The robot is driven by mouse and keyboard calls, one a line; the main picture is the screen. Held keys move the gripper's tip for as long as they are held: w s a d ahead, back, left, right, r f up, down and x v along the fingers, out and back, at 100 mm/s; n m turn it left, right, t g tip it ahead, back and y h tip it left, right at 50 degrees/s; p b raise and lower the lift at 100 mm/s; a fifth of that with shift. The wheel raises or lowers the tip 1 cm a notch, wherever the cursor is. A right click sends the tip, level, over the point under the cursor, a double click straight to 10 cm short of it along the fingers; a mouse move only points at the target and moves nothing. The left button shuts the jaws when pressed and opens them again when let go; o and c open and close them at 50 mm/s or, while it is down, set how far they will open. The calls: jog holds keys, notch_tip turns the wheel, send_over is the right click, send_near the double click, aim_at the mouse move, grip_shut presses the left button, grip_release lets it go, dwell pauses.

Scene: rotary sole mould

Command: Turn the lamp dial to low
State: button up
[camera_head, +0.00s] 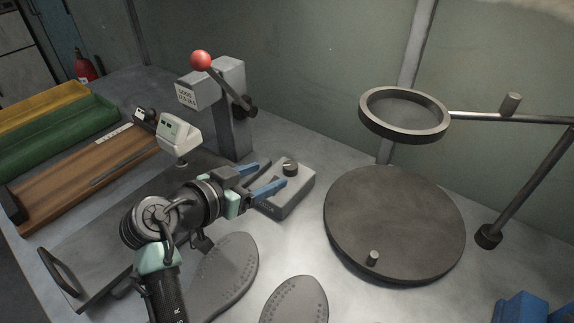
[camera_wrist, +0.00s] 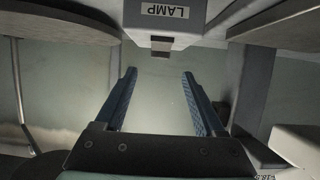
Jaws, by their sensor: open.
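The lamp dial (camera_head: 290,168) is a dark round knob on top of a small grey control box (camera_head: 292,196) at the middle of the bench. My gripper (camera_head: 274,173) has blue fingers, open and empty, at the box's left side, pointing toward the dial. In the wrist view the box's LAMP label (camera_wrist: 165,12) shows upside down at the top. A small dark block hangs below it, ahead of the gap between my fingertips (camera_wrist: 159,73); I cannot tell whether it is the dial. The dial's setting is too small to read.
A ring lamp (camera_head: 364,124) on an arm hangs over a dark round turntable (camera_head: 400,225) at right. A lever press (camera_head: 235,125) with a red ball stands behind the box. Shoe soles (camera_head: 225,275) lie in front. Green and yellow trays (camera_head: 62,140) are at left.

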aim_at(289, 166)
jog(key=x, duration=0.8)
jog(key=shift+w, duration=0.1)
grip_shut()
